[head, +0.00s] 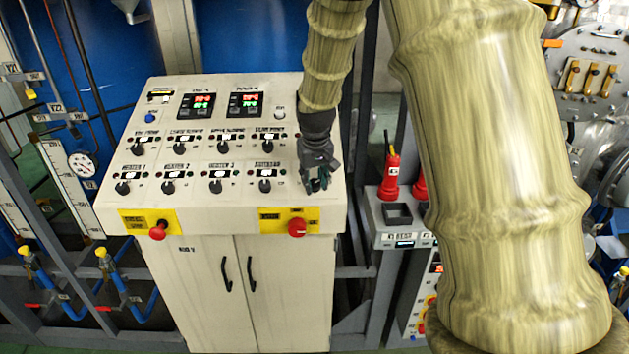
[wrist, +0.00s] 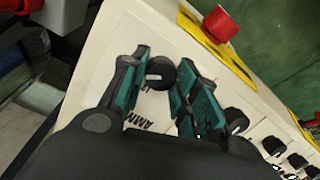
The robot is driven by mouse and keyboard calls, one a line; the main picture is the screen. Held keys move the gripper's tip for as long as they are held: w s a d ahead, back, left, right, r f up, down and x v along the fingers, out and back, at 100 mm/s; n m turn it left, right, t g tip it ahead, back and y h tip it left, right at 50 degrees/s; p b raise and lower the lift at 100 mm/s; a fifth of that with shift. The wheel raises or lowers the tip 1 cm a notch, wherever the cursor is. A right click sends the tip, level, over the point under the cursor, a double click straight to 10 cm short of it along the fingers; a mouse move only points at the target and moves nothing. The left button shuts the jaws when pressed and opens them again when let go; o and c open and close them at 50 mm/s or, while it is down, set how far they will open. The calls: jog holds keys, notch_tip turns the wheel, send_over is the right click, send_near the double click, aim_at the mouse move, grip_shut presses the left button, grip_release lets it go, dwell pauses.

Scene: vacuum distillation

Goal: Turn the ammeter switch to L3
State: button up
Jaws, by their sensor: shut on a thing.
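The ammeter switch (wrist: 160,72) is a round black knob with a light mark on its face. In the wrist view it sits between the fingertips of my gripper (wrist: 165,66), with the partly covered printed letters "AMM" beside it. My gripper is shut on the knob, its dark and teal fingers on either side. In the head view my gripper (head: 316,184) is down at the right end of the lower knob row of the white control panel (head: 215,212). There it hides the switch. Which position the mark points to cannot be read.
Several other black knobs, such as the one on the left (head: 123,188), line the panel. Red emergency buttons (head: 157,231) (head: 297,227) sit on yellow plates along its front edge.

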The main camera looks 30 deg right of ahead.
dwell(0.3)
jog(key=o, duration=1)
jog(key=v, duration=1.2)
